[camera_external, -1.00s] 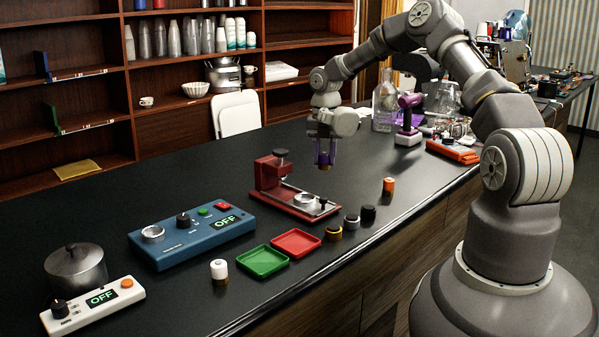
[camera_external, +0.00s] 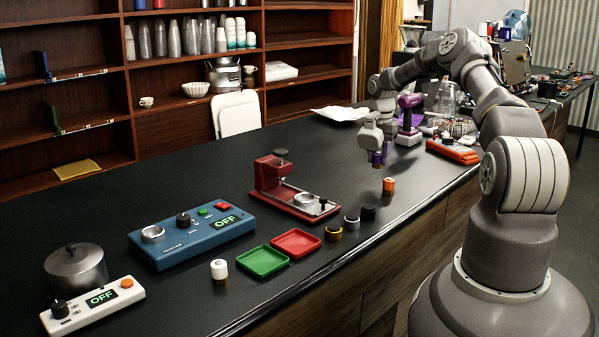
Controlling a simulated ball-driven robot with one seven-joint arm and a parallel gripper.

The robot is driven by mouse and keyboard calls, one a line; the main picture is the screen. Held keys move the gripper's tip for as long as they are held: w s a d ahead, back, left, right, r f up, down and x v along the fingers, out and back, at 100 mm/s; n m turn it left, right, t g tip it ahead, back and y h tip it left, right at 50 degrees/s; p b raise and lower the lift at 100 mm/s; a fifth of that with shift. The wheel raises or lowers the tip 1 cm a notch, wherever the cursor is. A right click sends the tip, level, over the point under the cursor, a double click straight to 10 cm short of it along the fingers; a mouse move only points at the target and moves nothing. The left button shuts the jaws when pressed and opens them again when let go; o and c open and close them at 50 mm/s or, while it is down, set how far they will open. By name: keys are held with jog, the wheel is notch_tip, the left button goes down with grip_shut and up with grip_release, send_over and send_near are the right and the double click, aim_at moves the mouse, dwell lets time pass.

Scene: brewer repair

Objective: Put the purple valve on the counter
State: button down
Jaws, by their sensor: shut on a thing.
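My gripper (camera_external: 376,151) is at the right part of the black counter (camera_external: 350,165), pointing down. It is shut on the purple valve (camera_external: 378,159), a small purple piece with a brass-coloured lower end. The fingers hide part of the valve. The valve is upright and appears a little above the counter top, though the exact gap is hard to tell. It is behind and slightly left of an orange valve (camera_external: 388,186) standing on the counter.
Black (camera_external: 368,213), grey (camera_external: 351,222) and gold (camera_external: 333,233) pieces stand near the front edge. A red press (camera_external: 290,190), red tray (camera_external: 297,242) and green tray (camera_external: 262,261) are left. A purple device (camera_external: 409,122) stands close behind right. Counter between press and gripper is clear.

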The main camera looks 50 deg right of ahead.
jog(key=shift+f+b, duration=0.4)
jog(key=shift+f, duration=2)
jog(key=shift+f, duration=0.15)
jog(key=c, duration=0.8)
grip_release()
jog(key=shift+o, duration=0.2)
